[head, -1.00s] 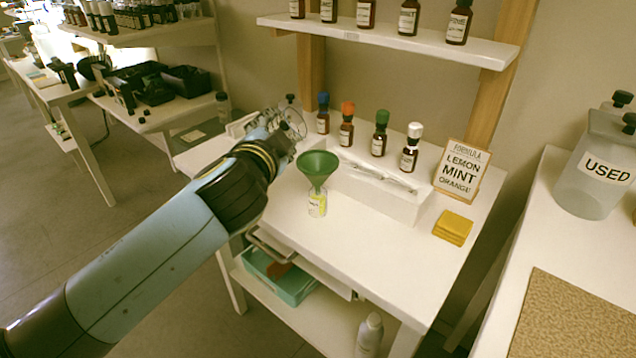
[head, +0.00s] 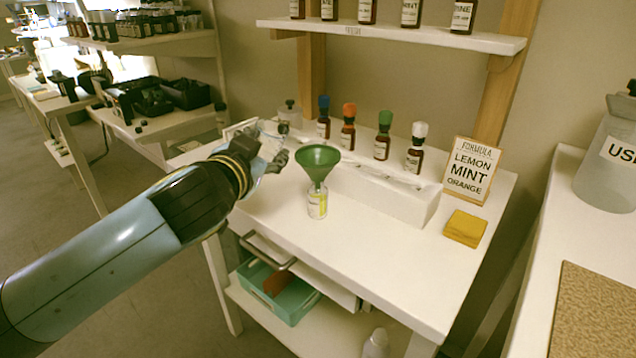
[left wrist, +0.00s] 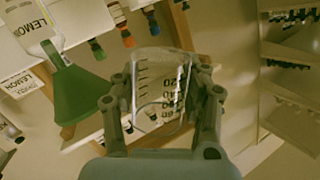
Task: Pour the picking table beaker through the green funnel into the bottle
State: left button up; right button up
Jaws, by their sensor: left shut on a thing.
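The green funnel (head: 318,163) sits in the neck of a small clear bottle (head: 317,202) with a yellow and white label on the white table. In the left wrist view the funnel (left wrist: 80,95) and the bottle (left wrist: 28,25) lie at the left. My left gripper (head: 275,150) is shut on a clear graduated beaker (left wrist: 160,88), left of the funnel and apart from it. The beaker lies between both fingers in the left wrist view; I cannot tell whether it holds liquid. In the head view the gripper partly hides it. My right gripper is not in view.
Dropper bottles with blue, orange, green (head: 383,135) and white caps stand behind a white tray (head: 400,200). A formula card (head: 468,170) and yellow pads (head: 465,228) are at the right. The front of the tabletop is clear.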

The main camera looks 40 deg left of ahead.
pick_arm(q)
jog(key=f+n+b, duration=0.1)
jog(key=b, duration=0.1)
jog(key=a+f+n+b, duration=0.1)
jog(key=b, duration=0.1)
jog(key=shift+s+a+f+n+t+h, duration=0.3)
jog(key=shift+s+t+h, duration=0.1)
jog(key=shift+s+a+f+n+b, duration=0.15)
jog(key=shift+a+n+b, duration=0.15)
jog(key=shift+n+b, duration=0.25)
jog(key=shift+a+r+p, duration=0.15)
jog(key=shift+r+p, duration=0.25)
jog(key=shift+p, duration=0.1)
jog(key=s+a+r+p, duration=0.2)
jog(key=a+r+p, duration=0.2)
jog(key=p, duration=0.1)
jog(key=shift+r+p, duration=0.2)
jog(key=shift+p, duration=0.2)
